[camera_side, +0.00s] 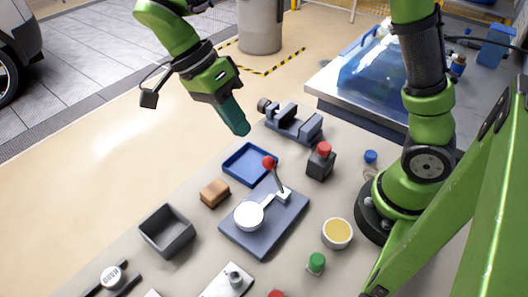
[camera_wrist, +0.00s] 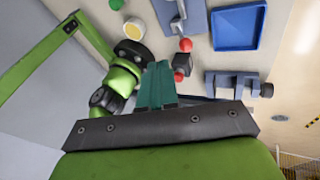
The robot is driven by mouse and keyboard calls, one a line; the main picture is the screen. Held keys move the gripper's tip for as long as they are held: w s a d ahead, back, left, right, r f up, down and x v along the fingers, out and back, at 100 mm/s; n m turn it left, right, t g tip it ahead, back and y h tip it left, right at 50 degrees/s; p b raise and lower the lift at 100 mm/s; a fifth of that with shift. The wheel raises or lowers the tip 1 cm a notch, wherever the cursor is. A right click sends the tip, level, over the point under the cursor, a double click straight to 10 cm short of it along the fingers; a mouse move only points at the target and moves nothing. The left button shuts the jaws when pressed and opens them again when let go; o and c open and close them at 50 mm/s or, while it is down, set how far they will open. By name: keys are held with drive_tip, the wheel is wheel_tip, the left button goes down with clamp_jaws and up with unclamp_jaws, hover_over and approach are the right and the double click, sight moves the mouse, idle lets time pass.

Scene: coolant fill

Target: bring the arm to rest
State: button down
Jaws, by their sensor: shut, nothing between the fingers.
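My gripper (camera_side: 238,122) is shut and empty in the side view. Its teal fingers point down and to the right, in the air above the back edge of the table, near the blue tray and the vise. In the wrist view the closed fingers (camera_wrist: 157,85) meet at the middle, with nothing between them. My green arm reaches in from the top of the side view.
Below stand a blue tray (camera_side: 236,167), a vise (camera_side: 291,123), a red-topped block (camera_side: 320,162), a red-knobbed lever plate (camera_side: 237,232), a brown block (camera_side: 214,193), a grey bin (camera_side: 166,234) and a yellow-filled bowl (camera_side: 337,233). Open floor lies left of my gripper.

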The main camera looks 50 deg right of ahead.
drive_tip(key=s+d+r+n+t+y, duration=0.1)
drive_tip(key=s+d+n+t+y, duration=0.1)
drive_tip(key=d+n+t, duration=0.4)
drive_tip(key=s+d+r+n+t+y, duration=0.1)
drive_tip(key=s+d+n+t+y, duration=0.1)
drive_tip(key=d+n+t, duration=0.4)
drive_tip(key=shift+s+d+r+n, duration=0.15)
drive_tip(key=shift+s+d+n, duration=0.4)
drive_tip(key=shift+d+n, duration=1.05)
